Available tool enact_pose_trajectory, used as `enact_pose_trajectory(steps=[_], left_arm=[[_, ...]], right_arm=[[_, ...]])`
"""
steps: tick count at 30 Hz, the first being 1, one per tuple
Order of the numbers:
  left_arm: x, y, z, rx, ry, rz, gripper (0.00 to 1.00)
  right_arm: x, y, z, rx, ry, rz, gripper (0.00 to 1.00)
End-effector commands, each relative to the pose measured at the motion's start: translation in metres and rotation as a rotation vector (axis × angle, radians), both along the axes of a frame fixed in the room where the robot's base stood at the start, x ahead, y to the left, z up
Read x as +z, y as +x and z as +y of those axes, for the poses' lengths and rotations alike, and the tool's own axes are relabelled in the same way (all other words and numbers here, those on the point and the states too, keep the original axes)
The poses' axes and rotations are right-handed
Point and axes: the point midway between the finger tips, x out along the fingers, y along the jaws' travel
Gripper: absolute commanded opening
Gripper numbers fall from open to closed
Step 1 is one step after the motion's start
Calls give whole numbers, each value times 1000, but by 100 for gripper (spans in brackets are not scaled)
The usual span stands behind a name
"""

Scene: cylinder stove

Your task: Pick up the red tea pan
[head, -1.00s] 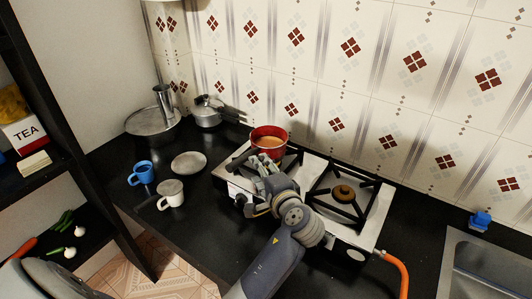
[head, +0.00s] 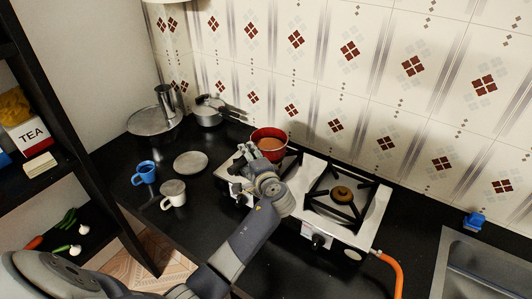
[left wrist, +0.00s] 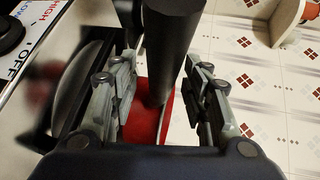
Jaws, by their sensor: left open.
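The red tea pan (head: 268,137) holds brown liquid and stands on the left burner of the stove. In the left wrist view its red body (left wrist: 152,112) shows behind a thick dark handle (left wrist: 172,45). My left gripper (head: 247,158) is at the pan's near left side. In the left wrist view its open fingers (left wrist: 160,65) lie on either side of the handle, with a gap visible, so it does not look clamped. The handle is mostly hidden by the gripper in the head view. My right gripper is not in view.
The white two-burner stove (head: 365,213) has an empty right burner. An orange hose (head: 397,270) leaves its right end. A blue mug (head: 145,172), a white mug (head: 173,197) and a plate (head: 190,162) stand to the left. A tiled wall (head: 320,80) rises close behind the pan.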

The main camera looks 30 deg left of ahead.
Motion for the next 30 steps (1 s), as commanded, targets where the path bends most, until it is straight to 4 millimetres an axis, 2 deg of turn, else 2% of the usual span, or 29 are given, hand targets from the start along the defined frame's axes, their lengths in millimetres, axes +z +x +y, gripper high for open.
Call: enact_pose_trajectory(steps=[4, 9, 10, 23, 30], left_arm=[[0, 0, 0, -1, 0, 0, 43], [0, 0, -1, -1, 0, 0, 5], [0, 0, -1, -1, 0, 0, 0], [4, 1, 0, -1, 0, -7, 0], [19, 1, -1, -1, 1, -12, 0]], right_arm=[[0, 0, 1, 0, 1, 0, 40], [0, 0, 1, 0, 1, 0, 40], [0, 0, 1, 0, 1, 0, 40], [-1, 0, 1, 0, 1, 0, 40], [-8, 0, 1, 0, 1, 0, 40]])
